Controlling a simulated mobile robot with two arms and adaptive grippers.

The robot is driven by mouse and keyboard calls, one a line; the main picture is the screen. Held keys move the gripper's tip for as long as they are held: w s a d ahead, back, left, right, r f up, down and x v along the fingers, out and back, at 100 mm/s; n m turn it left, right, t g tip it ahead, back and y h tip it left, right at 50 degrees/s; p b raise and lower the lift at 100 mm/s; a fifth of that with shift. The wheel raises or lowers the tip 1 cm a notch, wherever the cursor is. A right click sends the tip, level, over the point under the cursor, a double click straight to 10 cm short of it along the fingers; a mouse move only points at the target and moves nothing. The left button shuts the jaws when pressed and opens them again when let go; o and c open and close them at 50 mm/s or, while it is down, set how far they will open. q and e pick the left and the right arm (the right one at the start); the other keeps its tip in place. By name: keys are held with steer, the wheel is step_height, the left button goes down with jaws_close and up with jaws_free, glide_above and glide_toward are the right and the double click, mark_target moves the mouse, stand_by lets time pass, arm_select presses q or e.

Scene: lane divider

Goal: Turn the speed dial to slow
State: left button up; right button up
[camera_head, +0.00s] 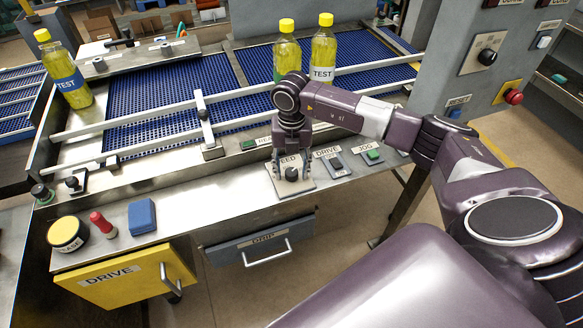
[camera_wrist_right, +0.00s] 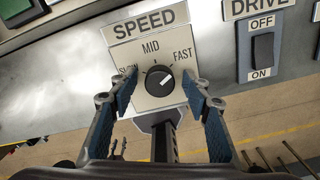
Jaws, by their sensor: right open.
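The speed dial (camera_wrist_right: 159,81) is a round black knob on a pale square plate (camera_wrist_right: 147,98) marked SLOW, MID and FAST. Its white line slants to the upper right, toward the FAST side. The SPEED label (camera_wrist_right: 146,22) is above it. In the head view the dial (camera_head: 291,174) sits on the console's front ledge, and the gripper partly covers its label. My right gripper (camera_wrist_right: 160,84) is open, with one finger on each side of the dial and visible gaps to the knob. The left finger partly covers the word SLOW. My left gripper is not in view.
Right of the dial are the DRIVE rocker switch (camera_head: 337,166) and the green JOG button (camera_head: 373,155). Bottles stand on the blue conveyor (camera_head: 170,88) behind.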

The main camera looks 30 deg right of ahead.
steer(key=shift+c, duration=0.2)
steer(key=c, duration=1.1)
